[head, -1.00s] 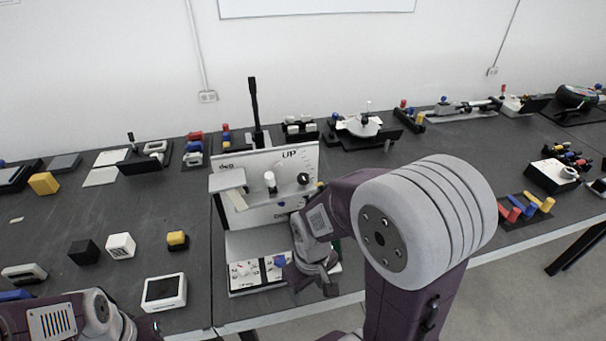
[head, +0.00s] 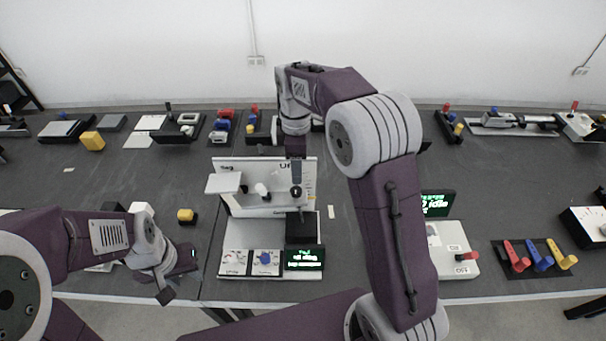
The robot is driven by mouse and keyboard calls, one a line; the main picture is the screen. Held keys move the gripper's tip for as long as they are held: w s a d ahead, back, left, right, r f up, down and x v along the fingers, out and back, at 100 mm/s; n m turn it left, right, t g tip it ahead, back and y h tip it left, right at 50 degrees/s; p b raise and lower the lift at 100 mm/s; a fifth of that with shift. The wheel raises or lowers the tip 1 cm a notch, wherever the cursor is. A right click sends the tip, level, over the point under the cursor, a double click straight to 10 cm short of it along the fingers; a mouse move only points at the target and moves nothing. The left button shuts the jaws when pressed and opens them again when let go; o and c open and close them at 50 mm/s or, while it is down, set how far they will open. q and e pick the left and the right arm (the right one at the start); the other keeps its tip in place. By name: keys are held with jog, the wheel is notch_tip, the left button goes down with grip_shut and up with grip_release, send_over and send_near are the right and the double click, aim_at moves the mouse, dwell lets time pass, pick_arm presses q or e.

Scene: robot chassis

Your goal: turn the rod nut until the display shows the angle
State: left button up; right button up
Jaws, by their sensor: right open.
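A white upright panel (head: 238,171) with a base plate stands near the table's front edge. It carries a white cylinder (head: 262,190) and a dark round knob (head: 296,191), which may be the rod nut. A small black display (head: 304,258) with green text sits at the base's front right; its text is too small to read. My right gripper (head: 297,178) is open and points down at the knob; I cannot tell whether it touches it. My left gripper (head: 177,277) hangs at the table's front edge, left of the panel; its jaw state is unclear.
A yellow-and-black block (head: 186,215) lies left of the panel. A second device with a green-lit display (head: 437,204) and a white box (head: 454,247) stands at the right, partly behind my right arm. Coloured levers (head: 541,257) lie farther right. Several other devices line the table's back.

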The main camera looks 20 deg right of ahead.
aim_at(296, 190)
notch_tip(296, 190, down, 8)
jog(key=shift+a+r+p, duration=0.15)
jog(key=shift+p, duration=0.15)
jog(key=shift+s+a+f, duration=0.1)
jog(key=shift+a+f, duration=0.1)
jog(key=shift+f, duration=0.4)
jog(key=shift+d, duration=0.2)
jog(key=shift+c, duration=1.2)
grip_shut()
